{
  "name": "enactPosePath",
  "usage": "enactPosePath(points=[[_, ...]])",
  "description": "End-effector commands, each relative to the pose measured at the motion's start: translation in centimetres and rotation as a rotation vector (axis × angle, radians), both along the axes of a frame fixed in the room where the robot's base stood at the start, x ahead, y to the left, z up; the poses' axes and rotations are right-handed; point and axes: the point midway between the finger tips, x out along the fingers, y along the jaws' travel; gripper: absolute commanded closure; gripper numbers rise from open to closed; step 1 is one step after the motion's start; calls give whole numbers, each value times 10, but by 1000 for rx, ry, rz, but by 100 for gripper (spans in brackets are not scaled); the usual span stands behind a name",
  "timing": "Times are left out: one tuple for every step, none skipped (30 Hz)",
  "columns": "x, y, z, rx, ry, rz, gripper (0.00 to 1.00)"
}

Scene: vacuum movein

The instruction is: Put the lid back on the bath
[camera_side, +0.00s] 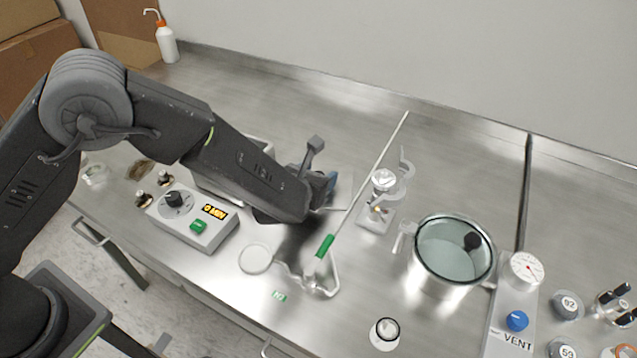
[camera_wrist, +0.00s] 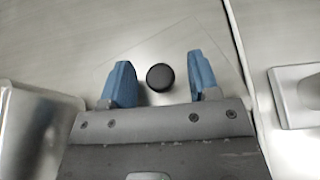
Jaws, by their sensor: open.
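The lid is a clear flat plate (camera_wrist: 208,38) with a round black knob (camera_wrist: 160,77), lying flat on the bench in the wrist view. My gripper (camera_wrist: 158,68) is open, its blue fingers on either side of the knob with gaps showing. In the side view my gripper (camera_side: 328,183) is low over the bench, and the knob is hidden there. The bath seems to be the metal box (camera_wrist: 35,130) at the left of the wrist view. In the side view the box (camera_side: 212,188) is mostly hidden behind my forearm.
A control box (camera_side: 190,222) with a lit display stands in front of the metal box. Glassware on a stand (camera_side: 375,212) with a long rod and a round glass-topped vessel (camera_side: 450,252) stand to the right. The bench behind my gripper is clear.

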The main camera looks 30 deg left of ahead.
Motion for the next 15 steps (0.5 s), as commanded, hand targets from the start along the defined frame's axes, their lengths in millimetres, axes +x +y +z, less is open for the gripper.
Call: enactPosePath(points=[[3,0,-2,0,0,0,44],[4,0,-2,0,1,0,44],[5,0,-3,0,1,0,44],[5,0,-3,0,1,0,44],[5,0,-2,0,1,0,44],[5,0,-2,0,1,0,44],[5,0,-2,0,1,0,44],[5,0,-2,0,1,0,44],[5,0,-2,0,1,0,46],[5,0,-2,0,1,0,49],[5,0,-2,0,1,0,52],[5,0,-2,0,1,0,56],[5,0,-2,0,1,0,59],[5,0,-2,0,1,0,61],[4,0,-2,0,1,0,65]])
